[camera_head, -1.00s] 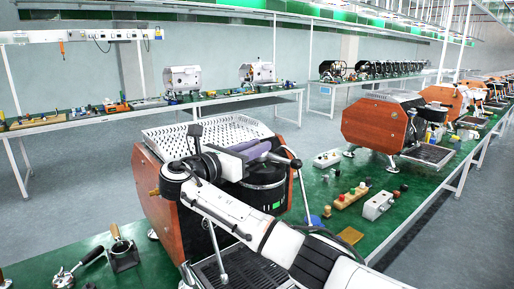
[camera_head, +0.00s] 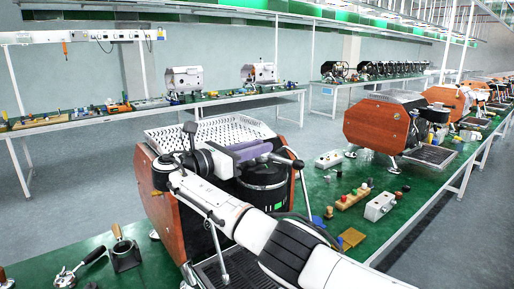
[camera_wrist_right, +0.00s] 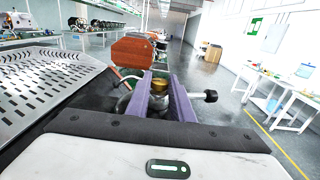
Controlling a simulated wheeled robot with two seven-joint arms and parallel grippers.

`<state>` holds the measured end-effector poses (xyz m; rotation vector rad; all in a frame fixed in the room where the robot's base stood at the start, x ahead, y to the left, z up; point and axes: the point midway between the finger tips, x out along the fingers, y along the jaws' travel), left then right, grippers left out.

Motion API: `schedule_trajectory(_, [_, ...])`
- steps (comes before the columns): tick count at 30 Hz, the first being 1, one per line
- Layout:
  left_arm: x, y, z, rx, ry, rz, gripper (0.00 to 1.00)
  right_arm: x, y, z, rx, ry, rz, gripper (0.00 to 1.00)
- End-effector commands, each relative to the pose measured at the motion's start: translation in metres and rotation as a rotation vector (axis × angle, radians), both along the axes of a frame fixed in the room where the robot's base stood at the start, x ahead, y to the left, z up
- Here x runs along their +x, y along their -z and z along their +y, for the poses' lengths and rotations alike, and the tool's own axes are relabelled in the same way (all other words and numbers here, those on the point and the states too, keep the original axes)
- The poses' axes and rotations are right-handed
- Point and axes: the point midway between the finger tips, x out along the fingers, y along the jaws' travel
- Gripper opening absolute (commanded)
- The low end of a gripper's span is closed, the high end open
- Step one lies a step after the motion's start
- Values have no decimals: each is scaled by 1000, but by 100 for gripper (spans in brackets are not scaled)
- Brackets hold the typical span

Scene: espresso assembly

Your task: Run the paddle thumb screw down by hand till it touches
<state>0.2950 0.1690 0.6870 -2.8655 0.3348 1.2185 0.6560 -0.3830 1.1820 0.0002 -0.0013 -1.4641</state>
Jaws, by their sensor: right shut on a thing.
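The espresso machine (camera_head: 168,199) with wooden side panels stands at the front of the green bench. My right gripper (camera_head: 262,148) reaches over its top, with purple fingers above the black round part of the machine (camera_head: 264,176). In the right wrist view the gripper (camera_wrist_right: 160,88) has its fingers on both sides of a small brass thumb screw (camera_wrist_right: 158,84) and is shut on it. A lever with a black knob (camera_wrist_right: 210,95) sticks out to the right beyond the fingers. The screw's lower end is hidden, so I cannot tell whether it touches. My left gripper is out of view.
A perforated metal top tray (camera_head: 220,130) lies behind my right gripper. A portafilter (camera_head: 75,268) and a tamper in a stand (camera_head: 124,252) are at the left. Small parts (camera_head: 352,198) and a white box (camera_head: 380,207) lie to the right. Another machine (camera_head: 376,126) stands beyond.

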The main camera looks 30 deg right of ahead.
Motion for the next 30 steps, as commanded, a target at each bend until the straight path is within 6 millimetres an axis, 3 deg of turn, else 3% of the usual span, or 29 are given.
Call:
schedule_trajectory(3, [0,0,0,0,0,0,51,-1,3,0,5,3,5,0])
schedule_trajectory(4, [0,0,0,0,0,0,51,-1,3,0,5,2,5,24])
schedule_trajectory(7, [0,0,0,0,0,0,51,-1,3,0,4,2,4,40])
schedule_trajectory(18, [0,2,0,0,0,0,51,0,2,6,2,-2,1,40])
schedule_trajectory(30, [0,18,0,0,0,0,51,-8,3,78,3,-1,3,40])
